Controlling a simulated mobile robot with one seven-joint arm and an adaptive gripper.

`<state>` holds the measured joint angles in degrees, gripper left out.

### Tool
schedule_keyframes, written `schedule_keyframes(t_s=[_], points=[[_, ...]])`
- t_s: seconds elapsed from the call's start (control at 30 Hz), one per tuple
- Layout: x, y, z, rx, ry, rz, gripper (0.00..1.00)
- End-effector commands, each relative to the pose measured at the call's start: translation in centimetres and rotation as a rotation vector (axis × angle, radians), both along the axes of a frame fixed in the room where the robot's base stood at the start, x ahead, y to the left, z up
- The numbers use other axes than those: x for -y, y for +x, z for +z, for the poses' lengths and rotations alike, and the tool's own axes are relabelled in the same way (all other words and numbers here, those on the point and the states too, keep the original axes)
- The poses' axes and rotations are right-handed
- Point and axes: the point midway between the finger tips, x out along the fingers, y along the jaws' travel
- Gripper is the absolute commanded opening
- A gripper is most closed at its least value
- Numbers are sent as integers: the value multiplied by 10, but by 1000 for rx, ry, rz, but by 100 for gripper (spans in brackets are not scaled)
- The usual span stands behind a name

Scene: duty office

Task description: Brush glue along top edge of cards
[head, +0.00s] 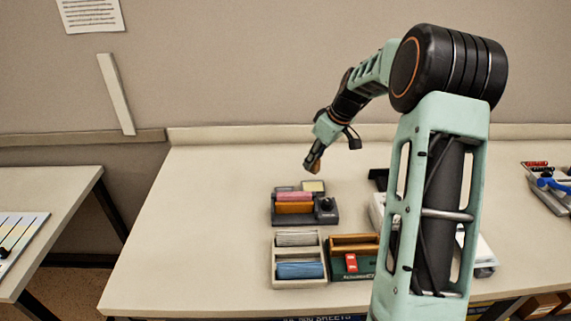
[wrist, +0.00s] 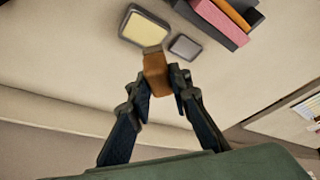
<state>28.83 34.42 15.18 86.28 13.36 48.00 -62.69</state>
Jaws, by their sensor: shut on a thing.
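My gripper (head: 313,160) is above the table, behind the dark holder. In the wrist view my gripper (wrist: 160,85) is shut on a short orange-brown piece with a paler tip, which looks like a brush (wrist: 155,72). The brush tip appears close to a yellow pad in a dark frame (wrist: 145,27) and a small grey pad (wrist: 185,47); I cannot tell whether it touches either. The yellow pad also shows in the head view (head: 313,186). Pink (head: 294,196) and orange (head: 294,208) blocks, perhaps card stacks, lie in the dark holder (head: 290,221). Glue is not clearly identifiable.
A pale tray (head: 299,285) with grey and blue rolls stands in front of the holder. A green box (head: 354,276) with a red item is right of it. My arm hides part of the table's right side. The table's left side (head: 190,230) is clear.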

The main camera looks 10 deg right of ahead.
Motion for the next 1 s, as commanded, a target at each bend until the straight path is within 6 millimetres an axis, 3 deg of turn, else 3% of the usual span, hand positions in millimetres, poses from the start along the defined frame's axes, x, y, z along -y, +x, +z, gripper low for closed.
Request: schedule_keyframes(t_s=[0.2, 0.37, 0.8, 1.0], points=[[22, 5, -5, 2, -5, -74, 0], [22, 5, -13, 1, -5, -75, 0], [21, 5, -56, 1, -5, -71, 0], [21, 5, -64, 1, -5, -71, 0]])
